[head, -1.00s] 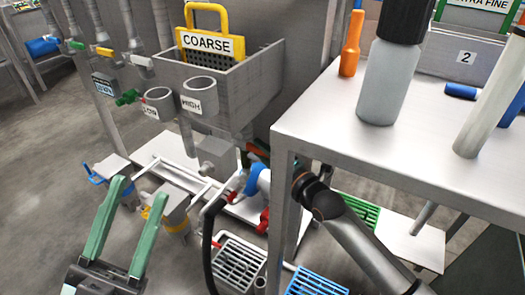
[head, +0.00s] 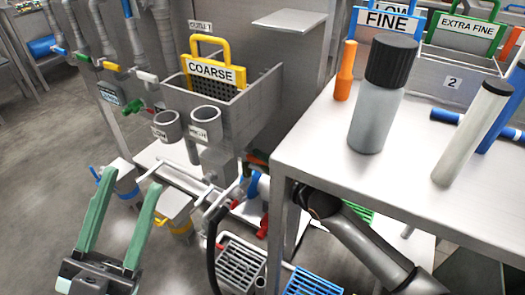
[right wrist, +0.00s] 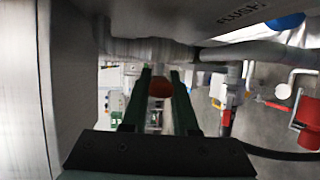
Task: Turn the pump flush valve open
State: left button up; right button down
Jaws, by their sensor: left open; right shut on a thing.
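In the right wrist view, my right gripper (right wrist: 157,76) has its green fingers closed on a red-brown handle (right wrist: 160,88), which I take to be the pump flush valve's. A grey pipe (right wrist: 150,49) runs across just beyond the fingertips. An upside-down FLUSH label (right wrist: 242,14) is on the grey surface above. The handle's turn angle is not clear. In the head view, the table's edge and leg mostly hide my right gripper. My left gripper (head: 131,180) is open and empty at the lower left, over the floor.
A COARSE sink (head: 245,100) stands behind. Grey and blue crates (head: 240,265) sit low in front. Open floor lies at left.

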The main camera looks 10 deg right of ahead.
jog(key=shift+a+r+p, duration=0.1)
jog(key=shift+r+p, duration=0.35)
jog(key=shift+p, duration=0.25)
jog(key=shift+f+g, duration=0.1)
jog(key=shift+g, duration=0.2)
pick_arm(q)
jog(key=r, duration=0.2)
jog(key=shift+a+r+t+y, duration=0.3)
jog(key=shift+r+t+y, duration=0.1)
pick_arm(e)
jog(key=c, duration=0.7)
grip_release()
